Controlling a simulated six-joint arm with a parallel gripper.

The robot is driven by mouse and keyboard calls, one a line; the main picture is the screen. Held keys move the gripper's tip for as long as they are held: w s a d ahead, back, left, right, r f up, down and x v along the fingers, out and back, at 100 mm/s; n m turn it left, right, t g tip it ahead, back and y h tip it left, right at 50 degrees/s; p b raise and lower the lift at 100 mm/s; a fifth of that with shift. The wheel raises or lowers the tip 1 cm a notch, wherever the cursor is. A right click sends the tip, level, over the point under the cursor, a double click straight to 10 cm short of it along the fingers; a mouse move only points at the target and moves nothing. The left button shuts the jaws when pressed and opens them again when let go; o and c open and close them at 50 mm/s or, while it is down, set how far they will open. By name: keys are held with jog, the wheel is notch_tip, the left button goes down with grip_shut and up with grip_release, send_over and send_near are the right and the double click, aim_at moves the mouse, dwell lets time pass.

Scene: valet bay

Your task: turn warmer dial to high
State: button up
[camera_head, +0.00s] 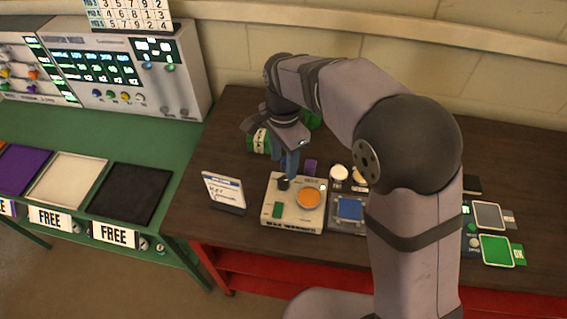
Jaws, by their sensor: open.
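The warmer appears to be a cream box (275,220) on the dark wooden table, with a round orange plate (308,199) and a green patch on its top. A small black knob (283,184), which looks like the dial, stands at its back left. My gripper (288,178) points down right over this knob, its fingers close to it. I cannot tell whether they touch it. The gripper is open. The dial's setting and any markings are too small to read.
A handwritten sign (224,190) stands left of the warmer. A blue-topped device (349,209) and a white cup (339,172) are at its right. A green-and-white bundle (260,141) lies behind. Grey and green pads (495,250) sit far right. My arm hides the table's middle right.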

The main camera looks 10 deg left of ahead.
aim_at(283, 181)
jog(key=shift+m+g, duration=0.3)
jog(key=shift+m, duration=0.2)
jog(key=d+f, duration=0.1)
jog(key=d, duration=0.1)
jog(key=w+d+f, duration=0.1)
jog(key=f, duration=0.1)
jog(key=shift+w+d+f+b, duration=0.15)
jog(key=shift+d+b, duration=0.25)
jog(key=shift+m, duration=0.8)
jog(key=w+f, duration=0.1)
jog(key=w+d+f, duration=0.1)
jog(key=w, duration=0.1)
jog(key=w+d, duration=0.1)
jog(key=shift+w+f+b, duration=0.3)
jog(key=shift+w+f, duration=0.05)
jog(key=shift+f, duration=0.05)
jog(key=shift+s+a+r+n+g+y, duration=1.1)
jog(key=shift+s+a+r+n+g, duration=0.9)
jog(key=shift+n, duration=1)
jog(key=shift+t, duration=0.4)
jog(key=shift+p+x, duration=1.05)
jog(key=shift+x, duration=1.75)
jog(key=shift+w+a, duration=0.15)
jog(key=shift+a, duration=0.05)
jog(key=shift+c, duration=0.4)
jog(key=c, duration=1)
jog(key=shift+o, duration=0.2)
jog(key=shift+r, duration=0.1)
